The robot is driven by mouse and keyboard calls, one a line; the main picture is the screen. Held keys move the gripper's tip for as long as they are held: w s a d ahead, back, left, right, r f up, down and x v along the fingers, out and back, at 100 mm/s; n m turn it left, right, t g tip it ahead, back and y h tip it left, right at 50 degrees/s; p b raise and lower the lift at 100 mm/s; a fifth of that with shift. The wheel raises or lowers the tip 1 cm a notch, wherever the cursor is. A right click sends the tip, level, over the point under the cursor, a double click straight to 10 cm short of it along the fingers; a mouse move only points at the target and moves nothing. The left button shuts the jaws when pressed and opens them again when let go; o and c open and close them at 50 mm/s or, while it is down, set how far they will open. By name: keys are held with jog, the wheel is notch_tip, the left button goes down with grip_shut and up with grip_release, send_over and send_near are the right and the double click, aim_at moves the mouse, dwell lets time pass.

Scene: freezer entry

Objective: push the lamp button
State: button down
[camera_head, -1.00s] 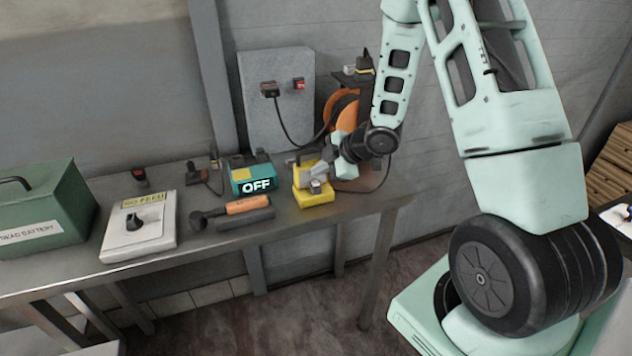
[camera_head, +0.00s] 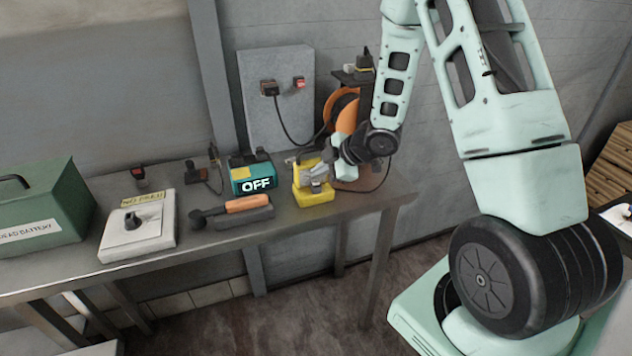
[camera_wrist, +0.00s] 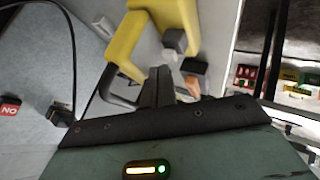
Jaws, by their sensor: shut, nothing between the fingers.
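A yellow lamp-like unit (camera_head: 316,198) stands near the right end of the metal table. My gripper (camera_head: 318,184) is shut and empty, with its grey fingertips over or against the top of this unit. I cannot tell whether they touch it. In the wrist view the closed fingers (camera_wrist: 158,86) lie close to the yellow frame (camera_wrist: 127,42). A small dark grey block (camera_wrist: 174,40) shows on the yellow part; I cannot tell whether it is the button. My gripper partly hides the unit in the head view.
A teal box reading OFF (camera_head: 252,176) and an orange-handled tool (camera_head: 246,204) lie left of the unit. Further left are a white switch box (camera_head: 138,238) and a green battery box (camera_head: 38,212). An orange reel (camera_head: 338,106) and a wall panel (camera_head: 278,100) stand behind.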

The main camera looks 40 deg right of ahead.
jog(key=shift+f+b, duration=0.4)
jog(key=shift+f, duration=0.1)
dwell(0.6)
jog(key=shift+r, duration=0.15)
jog(key=shift+r+p, duration=0.85)
notch_tip(320, 180, up, 6)
jog(key=p, duration=0.5)
dwell(0.4)
